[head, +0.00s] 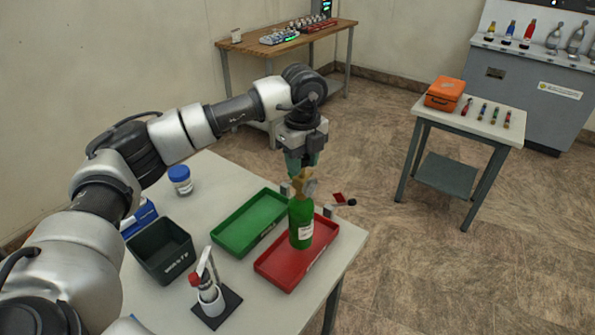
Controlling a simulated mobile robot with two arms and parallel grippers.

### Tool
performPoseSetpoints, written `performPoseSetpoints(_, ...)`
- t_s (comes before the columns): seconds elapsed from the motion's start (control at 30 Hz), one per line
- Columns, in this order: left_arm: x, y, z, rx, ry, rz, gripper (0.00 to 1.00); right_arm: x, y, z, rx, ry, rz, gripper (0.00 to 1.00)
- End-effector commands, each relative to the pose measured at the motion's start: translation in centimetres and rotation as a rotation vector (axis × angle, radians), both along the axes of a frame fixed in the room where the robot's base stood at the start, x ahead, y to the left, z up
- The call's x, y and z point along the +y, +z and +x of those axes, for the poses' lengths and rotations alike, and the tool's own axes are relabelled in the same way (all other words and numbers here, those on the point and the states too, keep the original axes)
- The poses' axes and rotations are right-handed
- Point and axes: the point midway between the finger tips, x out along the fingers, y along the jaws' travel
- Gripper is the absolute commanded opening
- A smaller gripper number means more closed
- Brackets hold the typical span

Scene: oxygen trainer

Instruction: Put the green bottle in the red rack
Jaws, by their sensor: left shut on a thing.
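The green bottle (301,226) has a brass-coloured top and a small white label. It is upright over the red rack (276,272), a shallow red tray at the right part of the near table. My left gripper (299,174) points down from above and is shut on the bottle's top. The bottle's base overlaps the inside of the red rack; I cannot tell whether it touches the floor of the rack. My right gripper is not in view.
A green tray (243,232) lies left of the red rack. A dark waste bin (162,256), a stand with a white device (209,294) and a blue-lidded jar (180,180) share the table (216,180). A side table with an orange case (444,94) stands to the right.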

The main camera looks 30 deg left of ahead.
Motion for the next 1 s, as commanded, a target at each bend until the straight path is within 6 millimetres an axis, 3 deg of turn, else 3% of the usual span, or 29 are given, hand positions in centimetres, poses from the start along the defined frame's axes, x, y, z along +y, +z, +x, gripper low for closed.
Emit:
performPoseSetpoints(0.2,1.0,-0.8,0.0,-0.001,-0.001,-0.002,0.00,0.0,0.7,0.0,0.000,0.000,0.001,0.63)
performPoseSetpoints(0.5,1.0,-4.3,0.0,-0.002,0.000,-0.002,0.00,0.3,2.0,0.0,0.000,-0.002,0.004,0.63)
performPoseSetpoints(0.87,1.0,-4.8,0.0,-0.002,-0.001,-0.002,0.00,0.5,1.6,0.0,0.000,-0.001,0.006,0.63)
performPoseSetpoints(0.9,1.0,-5.0,-0.1,0.000,-0.001,-0.001,0.38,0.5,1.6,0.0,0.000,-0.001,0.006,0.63)
performPoseSetpoints(1.0,1.0,-4.9,-0.1,0.000,-0.001,-0.001,0.53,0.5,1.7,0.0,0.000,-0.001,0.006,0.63)
